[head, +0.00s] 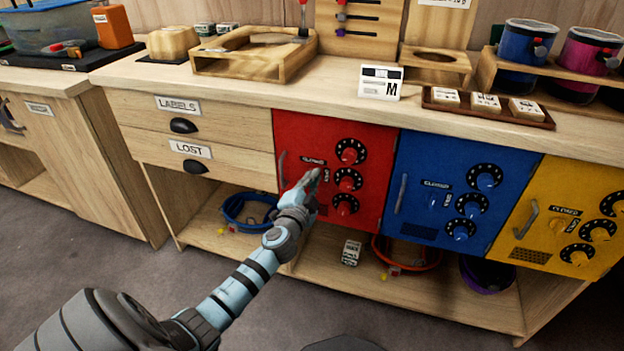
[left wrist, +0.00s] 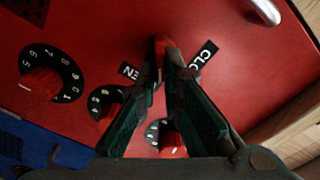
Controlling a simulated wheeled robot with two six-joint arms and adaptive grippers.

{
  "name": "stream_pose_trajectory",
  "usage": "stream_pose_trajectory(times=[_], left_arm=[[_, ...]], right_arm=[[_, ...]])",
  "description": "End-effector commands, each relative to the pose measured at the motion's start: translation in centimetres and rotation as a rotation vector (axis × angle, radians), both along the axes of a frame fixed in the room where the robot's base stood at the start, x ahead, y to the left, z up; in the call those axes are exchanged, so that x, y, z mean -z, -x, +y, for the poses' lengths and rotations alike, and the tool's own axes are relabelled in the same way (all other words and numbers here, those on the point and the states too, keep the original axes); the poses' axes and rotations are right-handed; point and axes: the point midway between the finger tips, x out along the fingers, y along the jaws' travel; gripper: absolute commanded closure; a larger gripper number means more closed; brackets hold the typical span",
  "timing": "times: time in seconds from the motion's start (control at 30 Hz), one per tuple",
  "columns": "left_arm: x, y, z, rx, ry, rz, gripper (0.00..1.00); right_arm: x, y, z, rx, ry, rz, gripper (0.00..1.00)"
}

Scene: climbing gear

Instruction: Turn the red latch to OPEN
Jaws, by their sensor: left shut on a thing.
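The red cabinet door (head: 290,135) is in the middle of the head view, with a CLOSED label (head: 313,161) and an OPEN label (head: 326,172) on it. My left gripper (head: 314,178) reaches the door just below the CLOSED label and covers the latch in that view. In the left wrist view, the red latch (left wrist: 161,42) shows as a small red piece between my fingertips, which are shut on it. The CLOSED label (left wrist: 203,56) is right of the fingers and the OPEN label (left wrist: 130,71) left, both partly covered. Which way the latch points is unclear. My right gripper is out of view.
Three red dials, one of them this dial (head: 348,153), sit right of the latch. The door handle (head: 282,169) is to its left. A blue door (head: 415,155) and a yellow door (head: 540,200) stand to the right. An open shelf with coiled ropes is below.

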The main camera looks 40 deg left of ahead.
Motion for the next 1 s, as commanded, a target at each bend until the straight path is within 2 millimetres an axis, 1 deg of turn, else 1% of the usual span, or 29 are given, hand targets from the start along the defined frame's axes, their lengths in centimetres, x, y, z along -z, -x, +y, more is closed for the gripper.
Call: stream_pose_trajectory(times=[0.3, 0.6, 0.8, 1.0], left_arm=[[0.42, -0.05, -0.22, 0.001, -0.274, 0.097, 1.00], [0.74, -0.08, -0.29, 0.001, -0.481, 0.168, 1.00], [0.88, -0.08, -0.30, 0.002, -0.559, 0.196, 1.00], [0.93, -0.07, -0.30, 0.002, -0.593, 0.208, 1.00]], right_arm=[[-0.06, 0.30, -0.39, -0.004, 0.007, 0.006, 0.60], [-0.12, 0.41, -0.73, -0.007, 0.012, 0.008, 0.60], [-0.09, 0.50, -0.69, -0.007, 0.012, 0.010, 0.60], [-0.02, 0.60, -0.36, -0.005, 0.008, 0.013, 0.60]])
